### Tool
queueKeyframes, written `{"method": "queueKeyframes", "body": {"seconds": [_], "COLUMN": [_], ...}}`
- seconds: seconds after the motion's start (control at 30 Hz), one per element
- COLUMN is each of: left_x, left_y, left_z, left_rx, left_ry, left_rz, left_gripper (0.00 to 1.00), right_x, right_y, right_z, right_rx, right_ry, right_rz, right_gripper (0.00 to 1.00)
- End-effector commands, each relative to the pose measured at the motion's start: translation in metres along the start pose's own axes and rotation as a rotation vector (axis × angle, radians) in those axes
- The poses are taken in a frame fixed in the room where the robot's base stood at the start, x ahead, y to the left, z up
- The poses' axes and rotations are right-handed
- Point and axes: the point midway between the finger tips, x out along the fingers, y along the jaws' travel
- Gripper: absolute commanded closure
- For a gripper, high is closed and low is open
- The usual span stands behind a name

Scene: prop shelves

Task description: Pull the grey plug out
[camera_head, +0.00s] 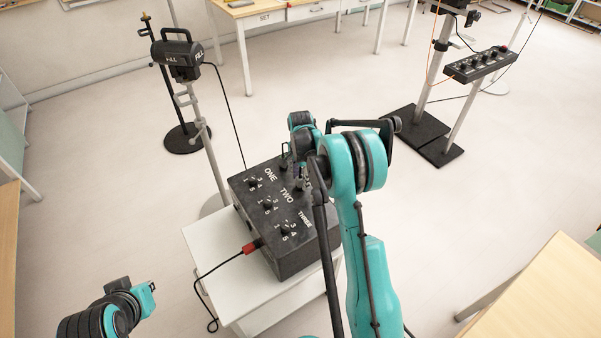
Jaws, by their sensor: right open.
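A black control box (273,190) with dials and the labels ONE, TWO and THREE sits on a white stand. A red plug (250,247) is in its left front side, with a dark cable hanging from it. I cannot make out a grey plug; the box's far right part is hidden behind my right arm. My right gripper (293,164) is open over the far end of the box, partly covered by my arm. Whether it touches anything there is unclear. My left arm shows at the lower left, away from the box; its fingers do not show.
The white stand (213,262) carries the box. A lamp marked FILL (178,56) stands behind left, its cable running down towards the box. A dial panel (478,65) on a post stands at the back right. A wooden table (540,300) is at lower right. Floor between is clear.

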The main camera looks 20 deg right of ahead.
Motion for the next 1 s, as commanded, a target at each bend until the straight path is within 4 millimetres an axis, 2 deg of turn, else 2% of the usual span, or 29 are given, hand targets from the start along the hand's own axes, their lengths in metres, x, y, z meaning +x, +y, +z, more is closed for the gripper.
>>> {"method": "queueKeyframes", "body": {"seconds": [0.1,0.4,0.43,0.6,0.7,0.73,0.8,1.0], "left_x": [0.0031,0.0029,0.0029,0.0030,0.0030,0.0030,0.0030,0.0029], "left_y": [0.0000,0.0000,0.0000,0.0000,0.0000,0.0000,0.0000,0.0000], "left_z": [0.0021,0.0020,0.0020,0.0020,0.0020,0.0020,0.0020,0.0020], "left_rx": [0.000,0.000,0.000,0.000,0.000,0.000,0.000,0.000], "left_ry": [0.000,0.000,0.000,0.000,0.000,0.000,0.000,0.000], "left_rz": [0.000,0.000,0.000,0.000,0.000,0.000,0.000,0.000], "left_gripper": [1.00,1.00,1.00,1.00,1.00,1.00,1.00,1.00], "right_x": [0.0095,0.0112,0.0112,0.0111,0.0111,0.0111,0.0111,0.0105], "right_y": [-0.0001,0.0001,0.0001,0.0001,0.0001,0.0001,0.0001,0.0001], "right_z": [0.0001,0.0002,0.0002,0.0002,0.0002,0.0002,0.0002,0.0002], "right_rx": [-0.001,-0.001,-0.001,-0.001,-0.001,-0.001,-0.001,-0.001], "right_ry": [0.000,0.000,0.000,0.000,0.000,0.000,0.000,0.000], "right_rz": [0.000,0.000,0.000,0.000,0.000,0.000,0.000,0.000], "right_gripper": [0.53,0.53,0.56,1.00,1.00,0.86,1.00,1.00]}}
